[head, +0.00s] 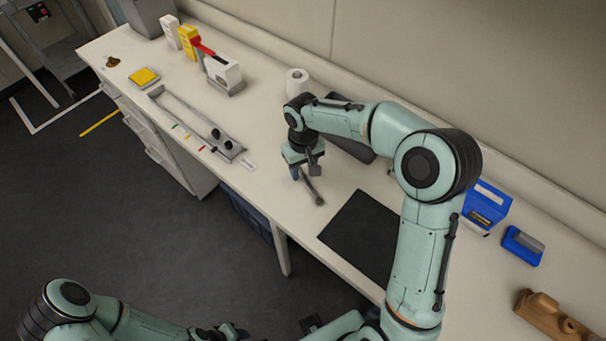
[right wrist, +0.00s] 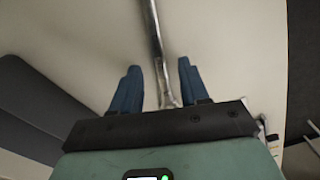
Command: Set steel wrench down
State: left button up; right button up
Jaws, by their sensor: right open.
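The steel wrench (head: 313,190) lies on the white bench top, just left of the black mat. In the right wrist view, the wrench (right wrist: 155,45) runs between the two blue fingers, with a gap on both sides. My right gripper (head: 305,172) is open, low over the wrench and around one end of it. In the right wrist view the open fingers (right wrist: 155,90) show clearly. My left arm crosses the bottom of the head view; its gripper cannot be made out clearly there.
The black mat (head: 362,236) lies right of the wrench. Behind the gripper are a dark case (head: 350,146) and a white roll (head: 298,86). A metal rail tool (head: 190,118) lies left. Blue boxes (head: 487,207) and a wooden plane (head: 548,314) are right. Bare bench lies left of the wrench.

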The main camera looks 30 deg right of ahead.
jog(key=shift+f, duration=0.35)
jog(key=shift+f, duration=0.15)
grip_shut()
